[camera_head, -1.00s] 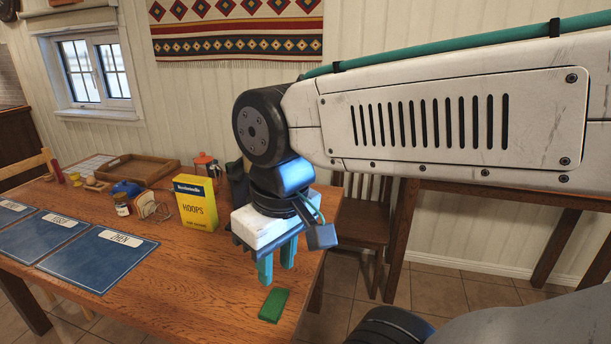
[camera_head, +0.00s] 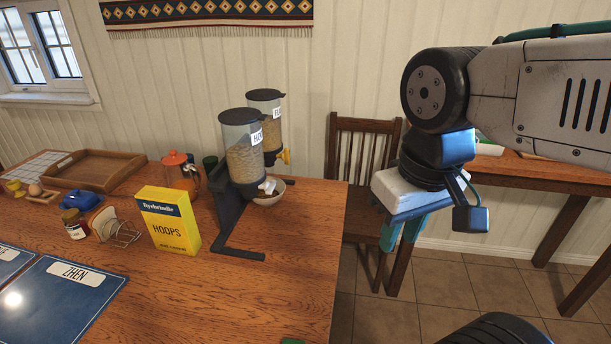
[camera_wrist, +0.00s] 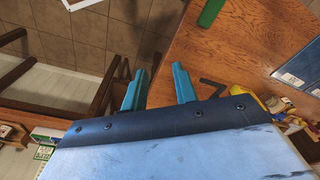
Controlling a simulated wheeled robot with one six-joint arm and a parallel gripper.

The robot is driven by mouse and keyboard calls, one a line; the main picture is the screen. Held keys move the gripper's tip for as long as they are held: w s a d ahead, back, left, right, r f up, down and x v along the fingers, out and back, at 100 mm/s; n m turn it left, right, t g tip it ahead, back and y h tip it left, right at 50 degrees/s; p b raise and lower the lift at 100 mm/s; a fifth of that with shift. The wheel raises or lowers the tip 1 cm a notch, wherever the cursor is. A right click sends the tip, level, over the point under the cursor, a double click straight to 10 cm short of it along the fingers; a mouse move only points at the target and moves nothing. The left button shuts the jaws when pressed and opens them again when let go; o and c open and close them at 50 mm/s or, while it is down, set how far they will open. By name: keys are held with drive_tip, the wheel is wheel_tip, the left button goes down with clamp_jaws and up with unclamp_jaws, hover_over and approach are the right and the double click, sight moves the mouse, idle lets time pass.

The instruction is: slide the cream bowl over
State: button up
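A cream bowl (camera_head: 273,194) stands on the table under the spouts of the cereal dispenser (camera_head: 242,160), near the back right edge. The dispenser's spout and body hide part of it. My gripper (camera_head: 400,242) is to the right of the bowl in the head view, past the table's right edge and in front of a chair. Its teal fingers point down, apart, with nothing between them. The fingers also show in the wrist view (camera_wrist: 158,78), beside the table edge. I cannot make out the bowl in the wrist view.
A yellow cereal box (camera_head: 168,222) stands left of the dispenser. A green block (camera_wrist: 210,12) lies on the table. The front right tabletop is mostly clear.

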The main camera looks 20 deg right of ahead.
drive_tip(key=n+t+y, duration=0.2)
drive_tip(key=n+t, duration=0.1)
drive_tip(key=n, duration=1.9)
hover_over(279, 195)
drive_tip(key=s+d, duration=0.1)
drive_tip(key=s, duration=0.2)
wheel_tip(279, 195, down, 22)
drive_tip(key=f, duration=0.1)
drive_tip(key=shift+w+r, duration=0.15)
drive_tip(key=shift+r, duration=0.15)
drive_tip(key=shift+x, duration=3.9)
drive_tip(key=shift+w, duration=0.1)
